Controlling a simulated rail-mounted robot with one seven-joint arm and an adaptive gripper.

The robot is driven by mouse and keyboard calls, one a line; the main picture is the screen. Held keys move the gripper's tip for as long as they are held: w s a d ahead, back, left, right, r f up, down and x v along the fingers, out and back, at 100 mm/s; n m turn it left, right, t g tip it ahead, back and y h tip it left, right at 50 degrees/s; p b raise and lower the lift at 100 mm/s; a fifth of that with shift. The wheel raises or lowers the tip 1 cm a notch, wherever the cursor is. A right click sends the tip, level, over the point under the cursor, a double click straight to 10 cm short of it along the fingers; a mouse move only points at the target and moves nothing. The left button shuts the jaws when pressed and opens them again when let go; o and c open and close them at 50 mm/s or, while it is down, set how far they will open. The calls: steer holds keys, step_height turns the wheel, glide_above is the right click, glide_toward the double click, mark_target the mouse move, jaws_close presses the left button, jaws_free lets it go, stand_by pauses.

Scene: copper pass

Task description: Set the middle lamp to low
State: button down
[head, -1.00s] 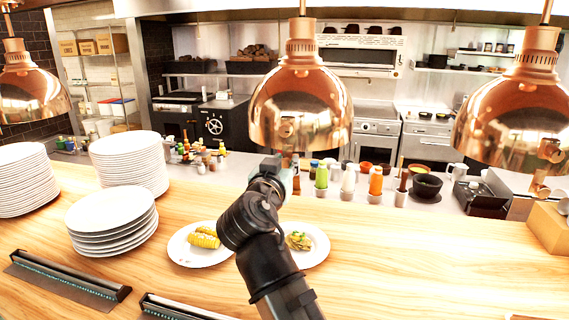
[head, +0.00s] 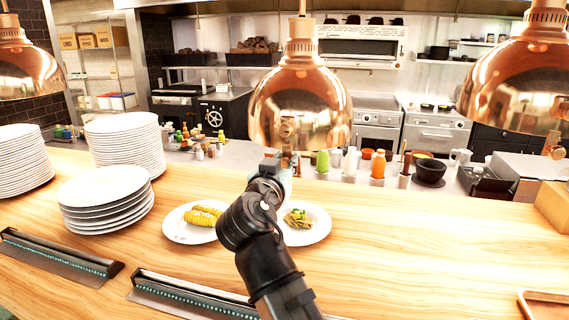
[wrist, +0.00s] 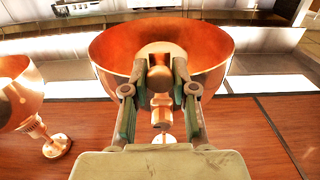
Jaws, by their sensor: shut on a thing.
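Three copper dome lamps hang over the wooden counter. The middle lamp (head: 300,108) is in the centre of the head view; the left lamp (head: 25,65) and right lamp (head: 520,85) are cut by the picture edges. My gripper (wrist: 158,72) reaches the near side of the middle lamp's shade (wrist: 215,50). Its fingers are shut on a small copper knob (wrist: 159,78) of that lamp. In the head view, my wrist hides most of the grip below the shade. I cannot read the knob's setting. Another lamp (wrist: 18,95) shows at the left in the wrist view.
Stacked white plates (head: 105,200) stand at the left of the counter (head: 400,240). A plate of corn (head: 190,232) and another plate of food (head: 303,235) lie beside my arm. Bottles and pots (head: 378,165) stand behind. The counter's right middle is clear.

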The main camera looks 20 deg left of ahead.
steer(key=shift+d+f, duration=0.1)
steer(key=shift+f, duration=0.2)
steer(key=c, duration=0.9)
jaws_free()
steer(key=shift+c, duration=0.2)
steer(key=shift+s, duration=0.1)
steer(key=shift+s+r, duration=0.1)
steer(key=shift+s, duration=0.15)
steer(key=s, duration=1.1)
steer(key=shift+s, duration=0.2)
